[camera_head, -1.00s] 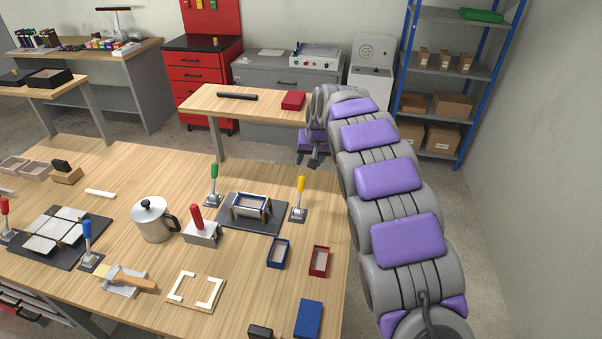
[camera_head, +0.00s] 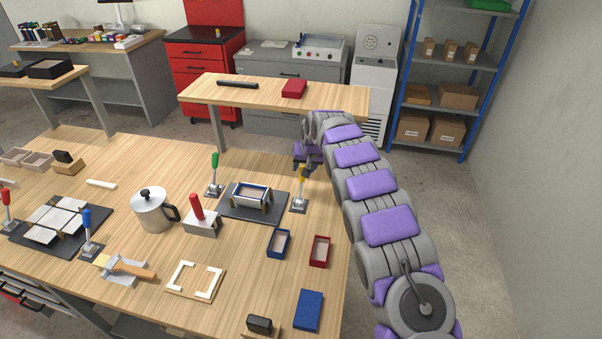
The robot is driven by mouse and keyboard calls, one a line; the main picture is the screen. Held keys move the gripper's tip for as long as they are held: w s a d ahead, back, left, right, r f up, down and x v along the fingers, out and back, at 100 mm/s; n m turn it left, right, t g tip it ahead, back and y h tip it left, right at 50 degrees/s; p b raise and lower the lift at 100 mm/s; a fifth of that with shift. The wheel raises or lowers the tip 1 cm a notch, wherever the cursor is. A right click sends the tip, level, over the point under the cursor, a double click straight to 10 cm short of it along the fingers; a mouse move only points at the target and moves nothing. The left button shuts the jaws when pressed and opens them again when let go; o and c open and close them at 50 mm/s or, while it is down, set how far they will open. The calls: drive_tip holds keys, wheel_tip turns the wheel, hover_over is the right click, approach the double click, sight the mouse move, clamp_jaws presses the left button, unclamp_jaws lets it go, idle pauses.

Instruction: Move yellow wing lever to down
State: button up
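The yellow wing lever (camera_head: 302,178) stands upright on a small metal base at the right side of the dark box former plate (camera_head: 274,211), near the right edge of the wooden table. My gripper (camera_head: 305,168) is at the end of my grey and purple arm, right at the top of the yellow lever. The gripper partly covers the yellow handle. I cannot tell whether the fingers touch it, or whether they are open or shut. The green lever (camera_head: 214,162) stands upright at the left side of the same former.
A blue open box (camera_head: 278,242) and a red open box (camera_head: 320,250) lie in front of the former. A red-handled block (camera_head: 202,218) and a metal pot (camera_head: 152,211) stand to its left. A second wooden table (camera_head: 254,91) is behind. My arm occupies the right side.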

sight(301, 168)
drive_tip(key=shift+w+d+f, duration=0.2)
drive_tip(key=shift+f, duration=0.55)
drive_tip(key=shift+w+f, duration=0.35)
drive_tip(key=shift+f, duration=0.3)
drive_tip(key=shift+w+a+f+b, duration=0.1)
drive_tip(key=shift+a+f+b, duration=0.15)
drive_tip(key=shift+a+b, duration=0.05)
drive_tip(key=shift+a+f, duration=0.2)
drive_tip(key=shift+a, duration=0.4)
drive_tip(key=shift+d, duration=0.6)
drive_tip(key=c, duration=0.3)
drive_tip(key=shift+a, duration=0.35)
drive_tip(key=c, duration=0.6)
drive_tip(key=shift+d, duration=0.1)
clamp_jaws()
